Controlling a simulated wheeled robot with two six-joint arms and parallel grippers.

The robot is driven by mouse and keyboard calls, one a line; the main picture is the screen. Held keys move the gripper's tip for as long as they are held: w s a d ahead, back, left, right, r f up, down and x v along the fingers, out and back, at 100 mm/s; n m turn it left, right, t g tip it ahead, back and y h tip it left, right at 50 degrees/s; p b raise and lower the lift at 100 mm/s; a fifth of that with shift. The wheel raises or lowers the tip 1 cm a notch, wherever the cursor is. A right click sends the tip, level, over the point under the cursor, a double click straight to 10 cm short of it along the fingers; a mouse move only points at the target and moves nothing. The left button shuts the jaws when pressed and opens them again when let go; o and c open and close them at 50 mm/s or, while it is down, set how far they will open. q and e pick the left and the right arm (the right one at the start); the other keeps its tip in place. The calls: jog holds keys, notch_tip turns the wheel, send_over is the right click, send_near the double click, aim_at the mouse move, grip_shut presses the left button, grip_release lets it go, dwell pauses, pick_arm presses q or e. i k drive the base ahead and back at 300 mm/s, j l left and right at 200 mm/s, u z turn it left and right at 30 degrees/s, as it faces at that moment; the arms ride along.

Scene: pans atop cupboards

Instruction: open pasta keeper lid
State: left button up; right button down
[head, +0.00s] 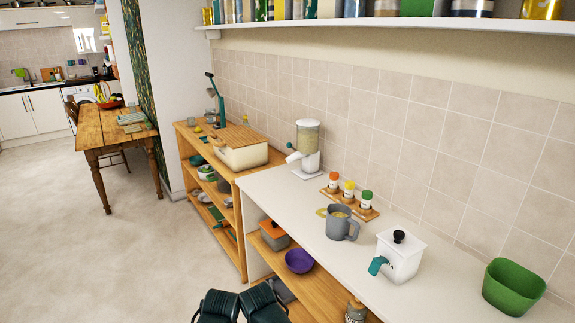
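The pasta keeper (402,262) is a white box with lettering on its front, partly covered. It stands upright on the white counter toward the right. Its white lid is on top and looks closed, with a round black knob (399,237). A teal piece (377,265) sticks out at its front left. Two dark green and black parts of my arms, left (218,306) and right (262,304), show side by side at the bottom edge, well away from the keeper. Their fingers cannot be made out, and nothing seen is held.
On the white counter (310,222), a grey mug (340,226) and a spice rack (346,206) stand left of the keeper; a green bowl (512,287) stands right. A dispenser (306,145) is farther back. Shelves below hold a purple bowl (299,261). Open floor lies left.

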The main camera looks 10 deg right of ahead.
aim_at(404, 243)
jog(key=z, duration=1.25)
